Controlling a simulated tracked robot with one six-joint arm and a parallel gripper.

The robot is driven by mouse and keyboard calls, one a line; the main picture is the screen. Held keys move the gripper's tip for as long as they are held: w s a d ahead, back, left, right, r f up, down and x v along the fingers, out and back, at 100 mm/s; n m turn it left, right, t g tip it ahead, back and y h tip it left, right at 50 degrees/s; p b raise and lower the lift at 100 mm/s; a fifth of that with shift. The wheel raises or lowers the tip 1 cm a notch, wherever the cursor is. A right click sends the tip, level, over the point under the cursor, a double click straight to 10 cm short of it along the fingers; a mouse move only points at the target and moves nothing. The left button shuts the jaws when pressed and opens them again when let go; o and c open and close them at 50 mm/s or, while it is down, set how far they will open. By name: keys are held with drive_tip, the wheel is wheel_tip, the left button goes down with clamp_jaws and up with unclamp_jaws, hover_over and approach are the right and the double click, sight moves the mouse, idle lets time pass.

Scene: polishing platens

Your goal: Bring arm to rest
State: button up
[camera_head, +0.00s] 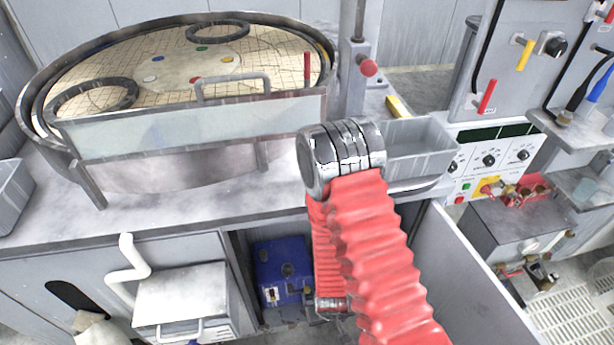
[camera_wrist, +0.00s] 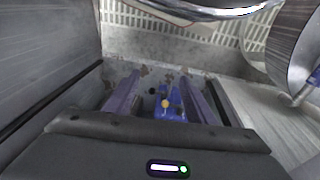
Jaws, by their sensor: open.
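My arm shows in the head view as red bellows with a bright metal elbow in front of the bench. A second red section hangs down behind the first, in front of the open cabinet. My gripper is not visible in the head view. In the wrist view my gripper (camera_wrist: 158,80) has its two dark purplish fingers spread apart, with nothing held between them. Beyond the fingers, a small blue thing with a yellow knob (camera_wrist: 166,104) shows in the gap; I cannot tell exactly what it is.
A round polishing platen (camera_head: 165,60) with black rings stands on the bench at left. A grey tray (camera_head: 425,150) sits right behind my elbow. A blue unit (camera_head: 283,268) is in the open cabinet, its door (camera_head: 470,285) swung out. A control panel (camera_head: 490,160) is at right.

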wheel_tip(320, 180, up, 22)
drive_tip(key=g+y, duration=0.1)
drive_tip(key=g, duration=0.1)
drive_tip(key=s+d+r+m+t, duration=0.1)
drive_tip(key=d+r+t, duration=0.1)
drive_tip(key=r, duration=0.7)
drive_tip(key=s+d+r+t, duration=0.2)
drive_tip(key=d+r, duration=0.1)
drive_tip(key=r, duration=0.7)
drive_tip(key=s+d+r+m+t, duration=0.1)
drive_tip(key=s+d+r+t, duration=0.1)
drive_tip(key=r, duration=0.8)
drive_tip(key=shift+d+m, duration=0.3)
drive_tip(key=shift+d, duration=0.55)
idle(0.5)
